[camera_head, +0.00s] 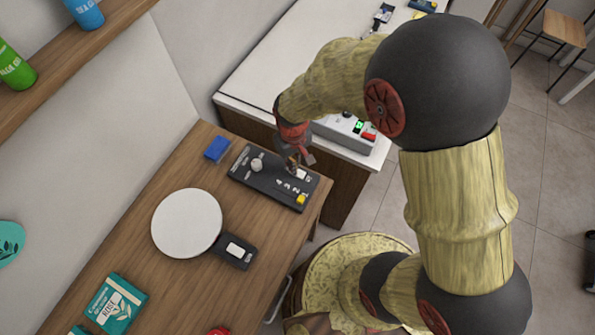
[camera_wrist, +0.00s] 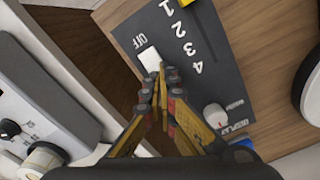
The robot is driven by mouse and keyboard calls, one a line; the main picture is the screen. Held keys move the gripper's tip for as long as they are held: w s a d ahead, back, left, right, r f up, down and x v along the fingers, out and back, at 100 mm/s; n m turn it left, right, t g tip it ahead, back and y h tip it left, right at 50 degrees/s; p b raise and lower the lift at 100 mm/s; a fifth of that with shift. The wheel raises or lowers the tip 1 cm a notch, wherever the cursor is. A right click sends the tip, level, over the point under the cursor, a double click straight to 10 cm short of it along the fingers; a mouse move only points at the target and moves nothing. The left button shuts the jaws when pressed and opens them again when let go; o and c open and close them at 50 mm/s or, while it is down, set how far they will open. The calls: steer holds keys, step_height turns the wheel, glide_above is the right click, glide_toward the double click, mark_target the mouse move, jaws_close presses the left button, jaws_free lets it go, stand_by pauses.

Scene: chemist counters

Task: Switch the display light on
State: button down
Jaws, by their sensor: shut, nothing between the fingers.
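A dark control panel (camera_head: 265,182) lies on the wooden counter. A white block (camera_wrist: 150,58) sits beside OFF. A white round knob (camera_wrist: 215,116) stands near the word DISPLAY; the head view shows it too (camera_head: 257,164). A yellow piece (camera_head: 300,199) is at the panel's right end. My gripper (camera_wrist: 163,72) is shut and empty, its tips over the panel at the white block's edge. I cannot tell whether they touch it.
A blue block (camera_head: 217,148) lies beyond the panel. A round white plate (camera_head: 187,222) with a small dark unit (camera_head: 237,251) is nearer. A white counter with a grey device (camera_head: 345,130) adjoins on the right.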

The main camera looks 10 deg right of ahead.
steer(key=shift+f+b, duration=0.4)
steer(key=shift+f, duration=0.25)
steer(key=shift+r, duration=0.1)
stand_by(0.3)
steer(key=shift+r+p, duration=2.7)
steer(key=shift+r, duration=0.75)
steer(key=s, duration=0.3)
step_height(320, 180, up, 12)
steer(key=f+m+b, duration=0.1)
steer(key=m+b, duration=0.1)
steer(key=b, duration=0.1)
glide_above(298, 179)
steer(key=s+d, duration=0.5)
steer(key=s+d+r+m+t+b, duration=0.1)
steer(key=s+d+r+t+b, duration=0.1)
steer(key=r, duration=0.3)
steer(key=s+d+r+m+t+b, duration=0.1)
steer(key=s+d+r+t+b, duration=0.1)
steer(key=d+r+t, duration=0.1)
step_height(298, 179, up, 3)
steer(key=shift+s+d+f+t, duration=0.15)
steer(key=shift+s+d+t, duration=0.15)
steer(key=shift+d, duration=0.3)
